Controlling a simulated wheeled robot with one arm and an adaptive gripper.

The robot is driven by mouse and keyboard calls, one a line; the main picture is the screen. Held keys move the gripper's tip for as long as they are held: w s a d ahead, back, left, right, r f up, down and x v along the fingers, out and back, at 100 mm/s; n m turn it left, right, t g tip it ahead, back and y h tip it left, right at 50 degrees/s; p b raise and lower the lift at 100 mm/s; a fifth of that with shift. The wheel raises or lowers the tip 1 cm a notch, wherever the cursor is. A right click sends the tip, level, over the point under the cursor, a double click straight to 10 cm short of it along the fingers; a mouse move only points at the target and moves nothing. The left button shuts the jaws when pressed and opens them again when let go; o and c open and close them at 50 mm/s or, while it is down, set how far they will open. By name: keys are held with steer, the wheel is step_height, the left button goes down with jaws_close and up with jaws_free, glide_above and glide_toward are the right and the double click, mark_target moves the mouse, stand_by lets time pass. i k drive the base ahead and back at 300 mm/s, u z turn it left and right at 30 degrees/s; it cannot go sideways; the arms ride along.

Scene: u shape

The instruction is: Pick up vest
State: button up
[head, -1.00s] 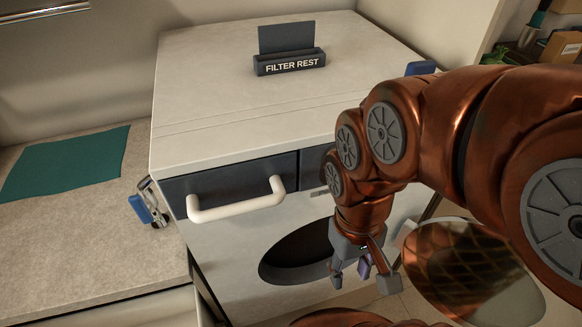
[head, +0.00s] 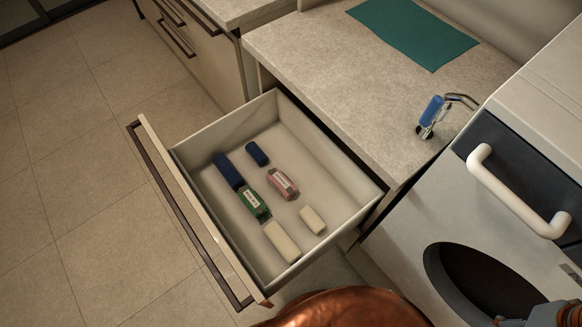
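I cannot make out a vest in the head view. The only flat cloth-like thing is a teal sheet (head: 413,32) on the counter at the top. What seems to be a small grey-blue part of my gripper (head: 556,314) shows at the bottom right corner. Its fingertips are cut off, so I cannot tell whether it is open or holds anything.
An open drawer (head: 341,185) holds a green labelled item (head: 250,200), a pink labelled item (head: 283,184), blue pieces (head: 257,154) and cream blocks (head: 312,219). A blue-handled metal item (head: 432,110) lies on the counter (head: 340,90). The white-handled machine (head: 490,200) stands right. Floor is clear left.

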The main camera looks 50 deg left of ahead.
mark_target(279, 181)
steer(key=u, duration=0.65)
steer(key=k, duration=0.55)
steer(key=u, duration=1.25)
steer(key=i, duration=0.45)
steer(key=u, duration=0.05)
